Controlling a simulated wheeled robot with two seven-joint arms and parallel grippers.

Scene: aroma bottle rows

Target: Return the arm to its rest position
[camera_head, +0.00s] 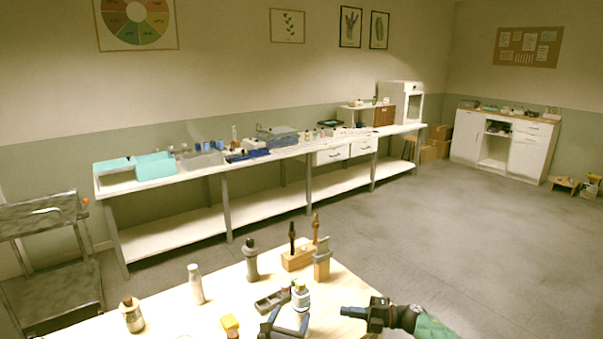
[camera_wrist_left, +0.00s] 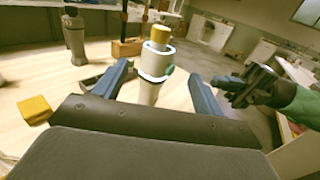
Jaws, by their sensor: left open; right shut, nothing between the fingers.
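My left gripper (camera_head: 288,314) is low over the wooden table in the head view. Its two blue-grey fingers (camera_wrist_left: 164,80) are spread apart in the left wrist view. A white bottle with a yellow top (camera_wrist_left: 152,72) stands upright in the gap between them in that view; contact is not visible. A small white bottle (camera_head: 302,296) stands just beyond the left gripper in the head view. My right gripper (camera_head: 352,312) is shut and empty near the table's right edge; it also shows in the left wrist view (camera_wrist_left: 236,88).
A wooden block holder (camera_head: 297,259), a dark-capped grey bottle (camera_head: 251,262), a white bottle (camera_head: 196,284), a brown-capped bottle (camera_head: 132,315), a yellow block (camera_head: 230,323) and a small grey tray (camera_head: 270,302) share the table. A long bench (camera_head: 265,209) lines the wall.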

